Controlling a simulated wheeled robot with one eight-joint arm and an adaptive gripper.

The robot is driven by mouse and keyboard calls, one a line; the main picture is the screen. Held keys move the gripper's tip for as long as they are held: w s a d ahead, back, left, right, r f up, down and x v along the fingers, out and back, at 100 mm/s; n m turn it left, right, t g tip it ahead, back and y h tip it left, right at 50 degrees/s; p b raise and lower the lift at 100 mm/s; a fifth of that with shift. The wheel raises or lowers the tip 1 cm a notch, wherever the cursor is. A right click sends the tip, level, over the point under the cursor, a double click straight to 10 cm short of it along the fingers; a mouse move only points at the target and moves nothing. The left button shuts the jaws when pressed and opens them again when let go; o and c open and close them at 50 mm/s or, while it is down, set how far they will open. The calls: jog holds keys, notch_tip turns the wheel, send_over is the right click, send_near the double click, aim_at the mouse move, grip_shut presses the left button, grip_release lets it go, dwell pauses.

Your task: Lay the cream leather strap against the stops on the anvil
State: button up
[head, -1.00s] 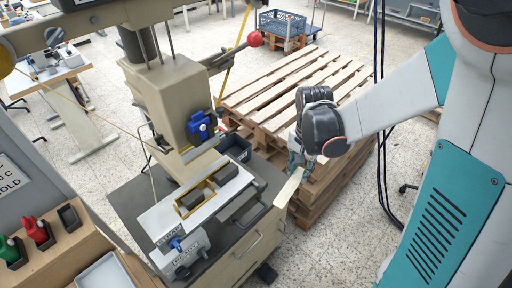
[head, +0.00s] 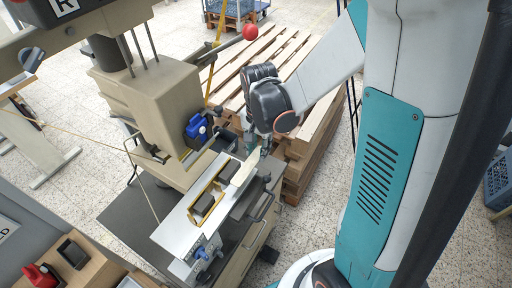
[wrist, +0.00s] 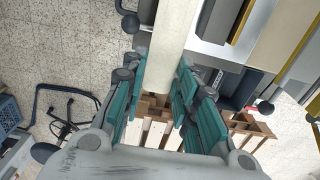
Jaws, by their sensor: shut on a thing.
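The cream leather strap (head: 246,168) is a pale flat strip; it also shows in the wrist view (wrist: 170,30), running up from between the fingers. My gripper (head: 258,150) is shut on one end of it, and the teal fingers (wrist: 160,85) press both sides. The strap's free end points towards the press, near the far right side of the pale anvil plate (head: 172,235). Whether it touches the plate I cannot tell. A yellow-edged frame (head: 192,213) with dark blocks (head: 204,203) lies on the plate. I cannot make out the stops clearly.
The beige press head (head: 150,95) overhangs the plate on its left, with a red-knobbed lever (head: 250,32) above. A wooden pallet stack (head: 300,165) stands just right of my gripper. A bench with a red-handled item (head: 40,274) is at lower left.

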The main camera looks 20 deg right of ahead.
jog(key=shift+w+a+f, duration=0.25)
jog(key=shift+w+a, duration=0.25)
jog(key=shift+w, duration=0.2)
jog(key=shift+w+a+f, duration=0.25)
jog(key=shift+w+a, duration=0.3)
jog(key=shift+w, duration=0.1)
jog(key=shift+w+a+f, duration=0.25)
jog(key=shift+w+a, duration=0.25)
jog(key=shift+w, duration=0.2)
jog(key=shift+a+f+b, duration=0.3)
jog(key=shift+f+b, duration=0.3)
jog(key=shift+b, duration=0.7)
dwell(0.5)
jog(key=o, duration=0.8)
jog(key=shift+r+p, duration=0.15)
jog(key=shift+p, duration=0.2)
